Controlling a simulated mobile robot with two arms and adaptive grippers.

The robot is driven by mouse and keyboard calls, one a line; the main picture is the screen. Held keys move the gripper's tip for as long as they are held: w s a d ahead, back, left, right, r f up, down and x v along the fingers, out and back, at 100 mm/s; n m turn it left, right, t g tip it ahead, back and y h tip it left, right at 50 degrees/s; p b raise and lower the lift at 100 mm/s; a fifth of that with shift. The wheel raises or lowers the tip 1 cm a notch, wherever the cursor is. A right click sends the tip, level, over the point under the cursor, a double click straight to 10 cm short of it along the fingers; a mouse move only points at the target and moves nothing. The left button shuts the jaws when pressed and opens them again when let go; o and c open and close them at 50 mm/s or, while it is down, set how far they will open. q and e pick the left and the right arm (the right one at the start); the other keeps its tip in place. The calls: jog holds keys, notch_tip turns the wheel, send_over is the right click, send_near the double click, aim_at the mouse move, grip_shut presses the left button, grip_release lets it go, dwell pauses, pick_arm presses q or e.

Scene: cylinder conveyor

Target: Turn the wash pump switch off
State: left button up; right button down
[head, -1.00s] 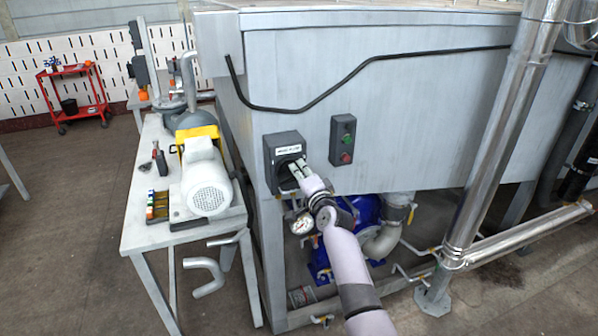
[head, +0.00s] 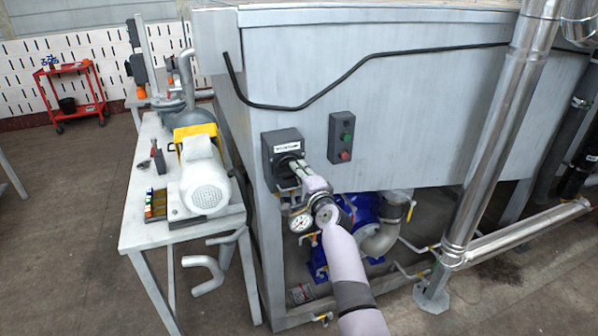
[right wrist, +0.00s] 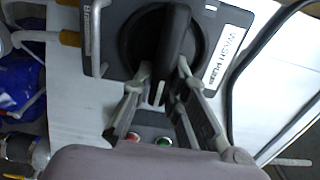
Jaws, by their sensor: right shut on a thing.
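The wash pump switch is a dark grey box (head: 270,152) with a white label, mounted on the left end of the grey tank panel. In the right wrist view its black rotary handle (right wrist: 172,40) stands out from a round black dial, beside the label reading "WASH PUMP" (right wrist: 228,45). My right gripper (head: 294,166) is at the front of the switch. In the right wrist view its two fingers (right wrist: 163,72) are on either side of the handle, shut on it. In the head view the fingers hide much of the dial. My left gripper is not in view.
A box with green and red buttons (head: 341,138) sits right of the switch. A gauge (head: 301,222) and a blue pump (head: 362,212) are below. A workbench (head: 150,235) with a motor (head: 206,185) stands left. A steel pipe (head: 500,130) rises at right.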

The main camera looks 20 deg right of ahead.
jog(key=shift+f, duration=0.1)
jog(key=c, duration=1.6)
grip_release()
jog(key=shift+s+d, duration=0.15)
jog(key=shift+s, duration=3.65)
